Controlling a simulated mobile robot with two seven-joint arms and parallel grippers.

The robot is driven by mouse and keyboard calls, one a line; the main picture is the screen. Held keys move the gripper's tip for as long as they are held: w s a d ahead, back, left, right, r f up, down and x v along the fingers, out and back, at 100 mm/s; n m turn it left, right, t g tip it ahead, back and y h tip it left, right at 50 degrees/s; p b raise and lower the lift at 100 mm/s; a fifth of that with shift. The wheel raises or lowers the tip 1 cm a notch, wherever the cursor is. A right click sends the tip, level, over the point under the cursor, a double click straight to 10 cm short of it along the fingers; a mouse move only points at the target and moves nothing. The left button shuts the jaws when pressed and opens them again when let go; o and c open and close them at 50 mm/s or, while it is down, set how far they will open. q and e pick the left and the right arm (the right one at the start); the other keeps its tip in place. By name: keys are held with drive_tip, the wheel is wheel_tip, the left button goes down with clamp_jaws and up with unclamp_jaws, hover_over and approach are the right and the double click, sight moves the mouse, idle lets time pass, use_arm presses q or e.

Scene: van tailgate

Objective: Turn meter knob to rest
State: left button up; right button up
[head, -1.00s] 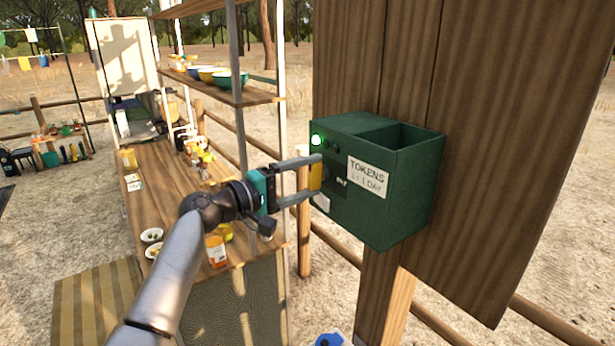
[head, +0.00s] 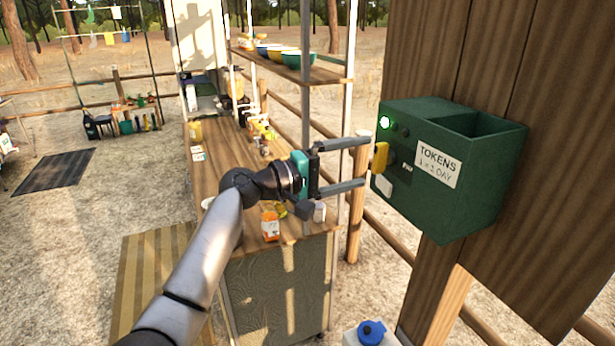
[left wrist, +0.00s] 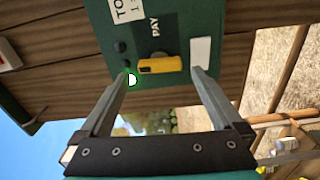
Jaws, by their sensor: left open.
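The green token meter box (head: 445,190) is fixed to a wooden board and bears a TOKENS label and a lit green lamp (head: 386,123). Its yellow knob (head: 380,157) sticks out from the front face. In the left wrist view the knob (left wrist: 160,65) lies lengthwise across the picture, beside the word PAY, with the green lamp (left wrist: 131,79) near it. My left gripper (head: 366,162) is open and empty, its fingers pointing at the box. The knob lies beyond the fingertips and between their lines, apart from both fingers. My right gripper is not in view.
A wooden counter (head: 222,160) with jars and small items stands to the left, under a shelf (head: 300,68) with bowls. A container with a blue cap (head: 371,332) stands below the box. Open air separates the gripper from the counter.

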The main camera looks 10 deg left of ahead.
use_arm(q)
drive_tip(key=b+v, duration=0.2)
drive_tip(key=v, duration=0.9)
drive_tip(key=shift+b, duration=0.35)
drive_tip(key=shift+f, duration=0.1)
